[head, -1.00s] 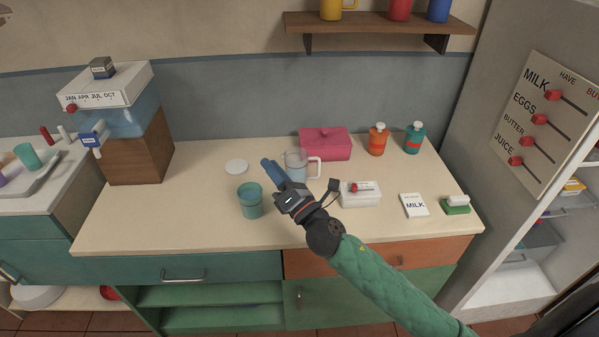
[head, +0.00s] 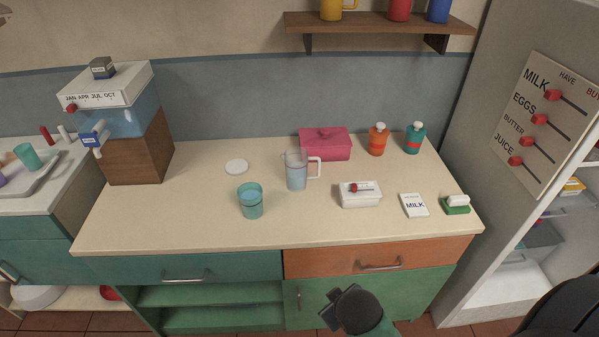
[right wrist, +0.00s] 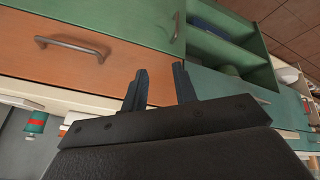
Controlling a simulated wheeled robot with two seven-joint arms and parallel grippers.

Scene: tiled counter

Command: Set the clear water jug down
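The clear water jug (head: 297,172) stands upright on the counter (head: 200,222), in front of the pink box, with its handle to the right. Nothing is touching it from my side. My right gripper (head: 338,306) is in front of the counter, low by the green cabinet door, well away from the jug. In the right wrist view, my right gripper (right wrist: 160,85) has its two fingers apart with nothing between them. The jug cannot be made out in the right wrist view. My left gripper is out of view.
A white box (head: 360,195), a MILK card (head: 413,205) and a green-based block (head: 456,206) sit right. The water dispenser (head: 128,122) is at left.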

